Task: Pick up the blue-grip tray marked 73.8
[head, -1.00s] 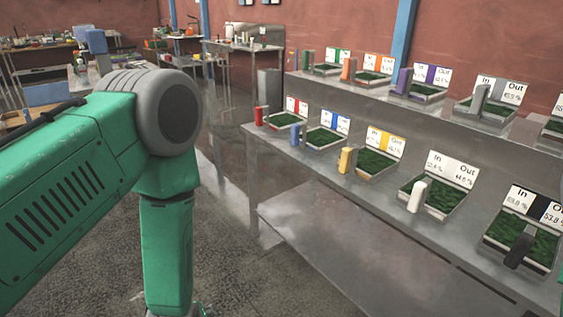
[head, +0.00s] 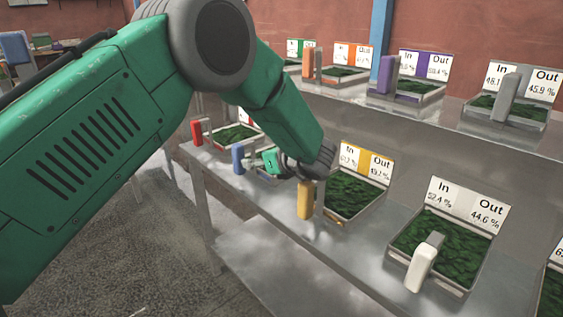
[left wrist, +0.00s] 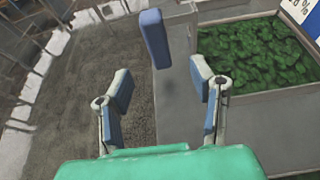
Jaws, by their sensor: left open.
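The blue grip (head: 238,158) stands upright at the front of its tray on the lower shelf. My arm and gripper cover most of this tray and its label in the head view. In the left wrist view the blue grip (left wrist: 155,38) is ahead of the fingers, in line with the gap between them and apart from them. Its tray (left wrist: 250,92) holds green leafy matter, and only a "%" shows of the label, so I cannot read 73.8. My left gripper (head: 260,160) is open and empty, close to the blue grip. My right gripper is out of view.
A red-grip tray (head: 196,132) is left of the blue one and a yellow-grip tray (head: 306,198) close on its right. A white-grip tray (head: 422,265) is further right. An upper shelf (head: 400,112) holds more trays. The floor (head: 95,240) in front is clear.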

